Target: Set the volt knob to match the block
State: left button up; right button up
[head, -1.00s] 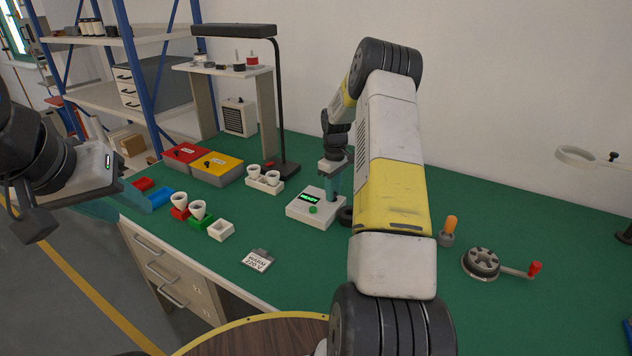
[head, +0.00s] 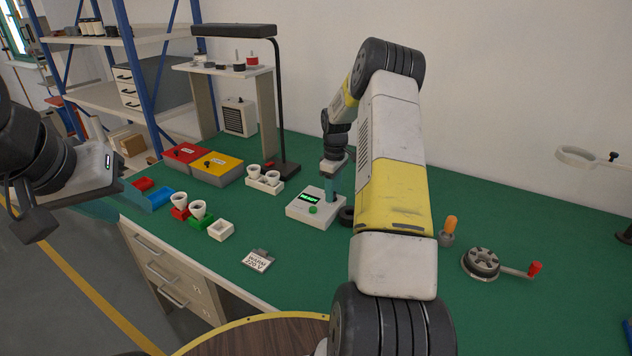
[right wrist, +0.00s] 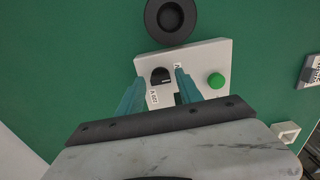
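The white volt box (head: 300,211) stands on the green bench with a lit green display (head: 309,197) and a green button (head: 313,210). In the right wrist view its black knob (right wrist: 161,76) sits beside small printed labels, one reading 220 V. My right gripper (head: 332,190) points down over the box. Its teal fingers (right wrist: 160,77) are apart, one on each side of the knob; I cannot tell whether they touch it. The block (head: 258,260) lies nearer the front edge and reads WARM 220 V.
A black ring (head: 346,215) lies close beside the box. White bulb cups (head: 199,209) stand in coloured holders at left, with red (head: 185,153) and yellow (head: 217,165) boxes behind. A lamp post (head: 279,110) rises behind. A crank (head: 482,262) sits at right.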

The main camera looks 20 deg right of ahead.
dwell(0.3)
notch_tip(320, 180, up, 8)
jog(key=shift+f, duration=0.15)
dwell(0.6)
